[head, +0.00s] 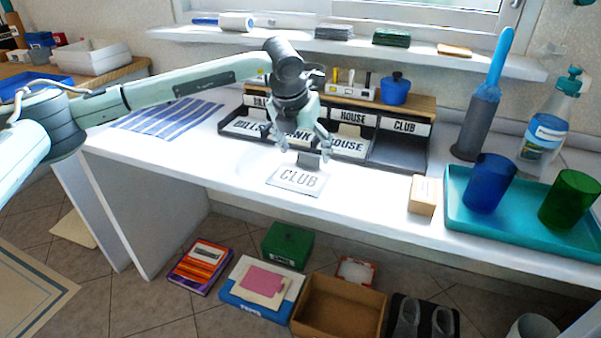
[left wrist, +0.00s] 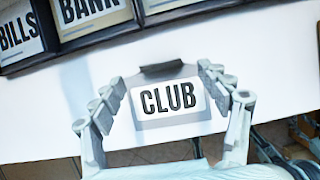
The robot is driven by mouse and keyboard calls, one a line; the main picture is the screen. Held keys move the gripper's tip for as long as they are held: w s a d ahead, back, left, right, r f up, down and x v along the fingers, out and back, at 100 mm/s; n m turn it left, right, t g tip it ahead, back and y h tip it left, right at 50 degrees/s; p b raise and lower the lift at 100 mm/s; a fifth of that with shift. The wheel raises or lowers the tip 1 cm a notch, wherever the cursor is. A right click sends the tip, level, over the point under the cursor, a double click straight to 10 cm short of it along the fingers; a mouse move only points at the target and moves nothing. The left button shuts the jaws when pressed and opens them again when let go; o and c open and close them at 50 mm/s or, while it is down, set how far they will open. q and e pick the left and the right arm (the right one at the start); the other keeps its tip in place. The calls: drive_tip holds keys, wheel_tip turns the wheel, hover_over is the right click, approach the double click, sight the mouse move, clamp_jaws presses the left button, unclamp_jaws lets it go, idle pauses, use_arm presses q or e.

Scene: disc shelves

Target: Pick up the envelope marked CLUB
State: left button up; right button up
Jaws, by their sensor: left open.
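The envelope marked CLUB (head: 298,178) lies on the white desk near its front edge, in front of the sorter. A dark grey clip-like piece (head: 309,159) stands at its back edge. In the left wrist view the CLUB envelope (left wrist: 169,100) sits between the two fingers of my left gripper (left wrist: 167,92), with the dark piece (left wrist: 162,70) behind it. My left gripper (head: 304,146) is open and just above the envelope and dark piece. Whether the fingers touch them I cannot tell. My right gripper is not in view.
A dark sorter (head: 398,152) with compartments labelled BILLS, BANK, HOUSE and CLUB stands behind; its CLUB compartment looks empty. To the right are a small wooden block (head: 422,195) and a teal tray (head: 520,232) with cups. A striped cloth (head: 170,118) lies left.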

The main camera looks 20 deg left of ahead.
sight(300, 172)
use_arm(q)
drive_tip(key=shift+x, duration=1.45)
drive_tip(key=c, duration=0.9)
drive_tip(key=shift+o, duration=0.2)
drive_tip(key=shift+r, duration=0.1)
